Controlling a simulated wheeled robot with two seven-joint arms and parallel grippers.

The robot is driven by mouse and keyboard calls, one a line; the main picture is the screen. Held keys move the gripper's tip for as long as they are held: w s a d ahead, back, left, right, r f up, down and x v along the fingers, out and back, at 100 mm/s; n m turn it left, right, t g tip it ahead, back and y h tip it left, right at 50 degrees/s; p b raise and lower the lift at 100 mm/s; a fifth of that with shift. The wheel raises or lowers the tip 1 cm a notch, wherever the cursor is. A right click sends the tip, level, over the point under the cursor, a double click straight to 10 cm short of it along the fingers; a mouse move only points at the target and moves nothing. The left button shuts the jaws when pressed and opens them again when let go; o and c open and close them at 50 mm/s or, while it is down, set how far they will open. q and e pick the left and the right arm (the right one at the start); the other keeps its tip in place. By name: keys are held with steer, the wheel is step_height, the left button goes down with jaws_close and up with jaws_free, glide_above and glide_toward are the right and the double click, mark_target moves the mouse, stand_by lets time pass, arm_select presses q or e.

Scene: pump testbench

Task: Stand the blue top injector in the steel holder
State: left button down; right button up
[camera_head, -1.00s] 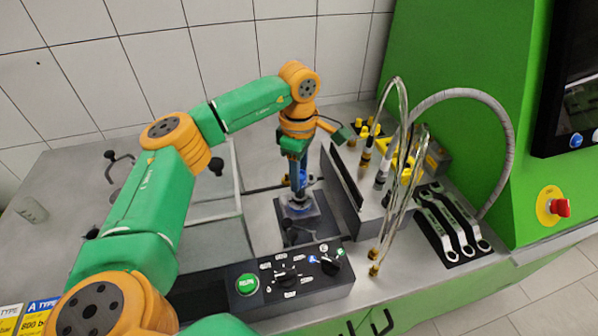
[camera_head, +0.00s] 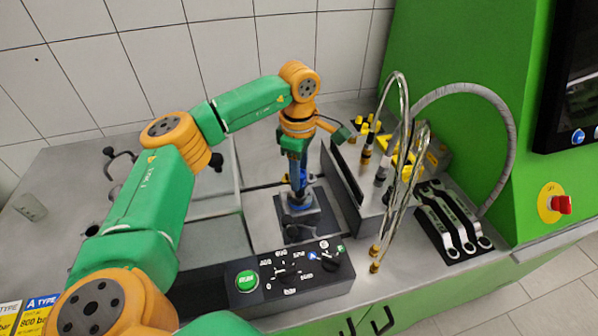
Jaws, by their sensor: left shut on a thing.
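My left gripper (camera_head: 298,160) reaches down from above the bench and is shut on the blue top injector (camera_head: 298,179). Only a little of the blue part shows below the fingers. The injector is upright, directly over the steel holder (camera_head: 300,208), which stands on a dark square base plate. Its lower end appears to meet the holder's top, but I cannot tell how deep it sits. My right gripper is not in view.
A control panel with a green RUN button (camera_head: 247,281) lies in front of the holder. A steel block (camera_head: 362,190) with upright clear hoses (camera_head: 402,130) stands close on the right. Wrenches (camera_head: 452,222) lie on a dark mat farther right.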

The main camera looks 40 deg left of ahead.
arm_select(q)
steer(key=shift+c, duration=2.2)
jaws_free()
step_height(320, 180, up, 7)
steer(key=p, duration=0.6)
steer(key=shift+r+p, duration=0.1)
steer(key=shift+p, duration=0.25)
steer(key=shift+f, duration=0.2)
